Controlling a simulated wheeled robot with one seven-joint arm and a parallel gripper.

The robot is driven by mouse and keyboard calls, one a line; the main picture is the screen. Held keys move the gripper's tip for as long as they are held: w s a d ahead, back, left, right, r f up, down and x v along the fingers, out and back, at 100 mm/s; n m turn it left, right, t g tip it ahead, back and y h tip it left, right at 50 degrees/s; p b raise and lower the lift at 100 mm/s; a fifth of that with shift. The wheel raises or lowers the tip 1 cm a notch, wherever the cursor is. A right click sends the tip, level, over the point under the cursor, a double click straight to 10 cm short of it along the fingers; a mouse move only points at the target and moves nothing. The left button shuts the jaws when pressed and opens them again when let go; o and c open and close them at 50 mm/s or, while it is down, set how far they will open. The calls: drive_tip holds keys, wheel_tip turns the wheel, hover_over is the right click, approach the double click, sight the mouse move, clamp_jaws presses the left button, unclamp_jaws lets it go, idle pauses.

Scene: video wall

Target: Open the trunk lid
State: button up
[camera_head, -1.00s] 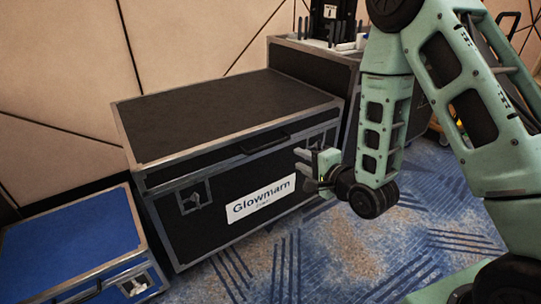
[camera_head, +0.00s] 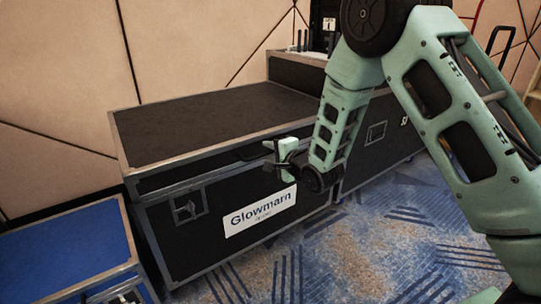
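The trunk is a black flight case (camera_head: 172,241) with metal edges and a white "Glowmarn" label. A dark handle (camera_head: 250,150) is on the front of the lid, partly hidden by my gripper. A metal latch (camera_head: 187,207) sits on the front at the left. My gripper (camera_head: 276,158) is in front of the lid's edge, close to the right end of the handle. I cannot tell whether it touches the handle, and its finger gap is too small to read.
A blue case (camera_head: 65,248) stands at the lower left. Another black case (camera_head: 378,135) with items on top stands behind and to the right. The wall (camera_head: 60,70) is close behind the trunk. Patterned blue carpet (camera_head: 370,250) is open in front.

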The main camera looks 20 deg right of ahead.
clamp_jaws()
drive_tip(key=shift+r, duration=0.15)
